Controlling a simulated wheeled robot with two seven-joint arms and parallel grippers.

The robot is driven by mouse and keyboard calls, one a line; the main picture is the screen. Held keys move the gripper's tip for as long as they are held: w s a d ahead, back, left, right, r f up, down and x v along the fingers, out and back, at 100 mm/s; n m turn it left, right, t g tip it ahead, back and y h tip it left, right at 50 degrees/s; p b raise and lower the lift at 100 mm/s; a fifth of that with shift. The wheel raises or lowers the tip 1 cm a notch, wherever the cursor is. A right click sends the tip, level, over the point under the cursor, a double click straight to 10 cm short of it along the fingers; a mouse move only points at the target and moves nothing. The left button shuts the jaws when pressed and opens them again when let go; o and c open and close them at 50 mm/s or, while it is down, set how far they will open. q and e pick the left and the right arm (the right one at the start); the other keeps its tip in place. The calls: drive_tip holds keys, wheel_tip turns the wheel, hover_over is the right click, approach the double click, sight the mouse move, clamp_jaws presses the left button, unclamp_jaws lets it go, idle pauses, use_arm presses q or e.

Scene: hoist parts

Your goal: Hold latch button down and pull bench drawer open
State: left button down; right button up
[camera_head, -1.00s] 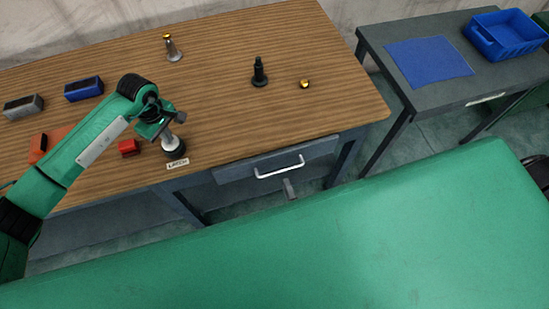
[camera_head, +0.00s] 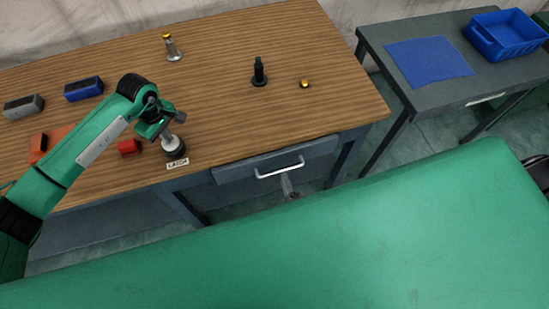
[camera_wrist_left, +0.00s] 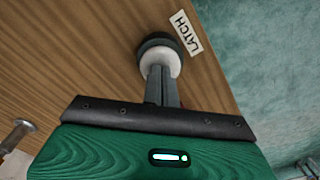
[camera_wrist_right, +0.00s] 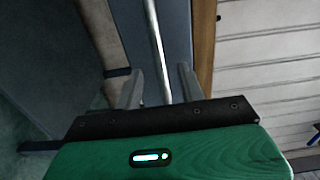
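The latch button, a white knob on a round black base (camera_head: 174,153), stands at the table's front edge behind a LATCH label (camera_head: 178,164). My left gripper (camera_head: 167,122) is over it with fingers shut together. In the left wrist view the fingertips (camera_wrist_left: 161,72) meet the white top; I cannot tell how far it is pressed. My right gripper (camera_wrist_right: 158,88) is open, with a finger on each side of the handle bar (camera_wrist_right: 156,45). In the head view only a finger (camera_head: 287,184) shows below the handle.
On the wooden bench (camera_head: 230,110) are a grey block (camera_head: 23,106), a blue block (camera_head: 84,89), a red block (camera_head: 129,147), a black post (camera_head: 259,72) and a silver post (camera_head: 172,48). A side table (camera_head: 425,105) with a blue bin (camera_head: 505,36) stands right.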

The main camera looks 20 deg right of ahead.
sight(281, 170)
drive_tip(key=shift+w, duration=0.1)
drive_tip(key=shift+w, duration=2.35)
clamp_jaws()
